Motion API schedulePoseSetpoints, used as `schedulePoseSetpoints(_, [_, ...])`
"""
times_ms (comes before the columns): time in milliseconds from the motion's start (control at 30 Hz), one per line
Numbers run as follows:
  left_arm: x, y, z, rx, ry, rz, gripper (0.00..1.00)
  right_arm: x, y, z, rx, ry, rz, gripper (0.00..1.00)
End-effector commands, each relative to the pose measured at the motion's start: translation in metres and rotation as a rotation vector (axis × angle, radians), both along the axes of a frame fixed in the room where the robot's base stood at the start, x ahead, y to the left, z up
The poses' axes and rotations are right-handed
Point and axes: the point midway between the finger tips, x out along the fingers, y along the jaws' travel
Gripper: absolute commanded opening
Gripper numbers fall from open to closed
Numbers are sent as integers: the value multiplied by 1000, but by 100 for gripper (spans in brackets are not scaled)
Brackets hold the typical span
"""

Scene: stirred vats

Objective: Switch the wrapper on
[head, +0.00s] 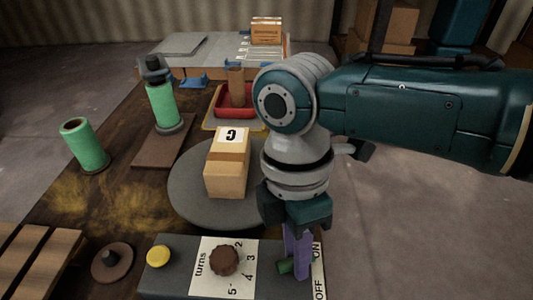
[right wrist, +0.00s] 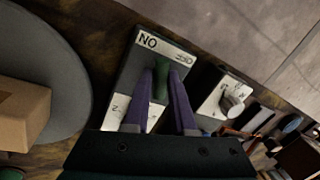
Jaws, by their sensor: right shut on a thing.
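The control panel (head: 185,270) of the wrapper stands at the front, with a brown turns dial (head: 224,260) and a label reading ON and OFF (head: 318,270). My right gripper (head: 299,252) points down at the panel's right end. Its purple fingers are shut on the green switch lever (head: 286,267). In the right wrist view the lever (right wrist: 162,80) stands between the two fingers, beside the ON/OFF label (right wrist: 165,48). I cannot tell which way it is thrown. A cardboard box (head: 228,165) sits on the grey turntable (head: 190,205). My left gripper is out of view.
A yellow button (head: 158,257) is on the panel's left. A green film roll (head: 164,105) stands on a brown base behind, and another (head: 84,146) stands at left. A red tray (head: 236,103) lies behind the turntable. Another panel with a grey knob (right wrist: 233,104) shows in the wrist view.

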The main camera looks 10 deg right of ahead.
Motion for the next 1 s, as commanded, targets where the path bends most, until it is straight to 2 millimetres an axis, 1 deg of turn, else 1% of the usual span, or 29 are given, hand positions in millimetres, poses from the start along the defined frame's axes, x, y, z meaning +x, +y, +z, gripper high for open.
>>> schedulePoseSetpoints(200, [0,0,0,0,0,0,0,0,2,1,1,1,180,0])
schedulePoseSetpoints(500, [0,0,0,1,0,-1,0,0,3,1,3,1,348,0])
schedulePoseSetpoints(700, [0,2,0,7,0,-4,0,0,3,1,2,2,400,0])
schedulePoseSetpoints(1000, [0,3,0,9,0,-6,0,0,3,1,2,2,418,0])
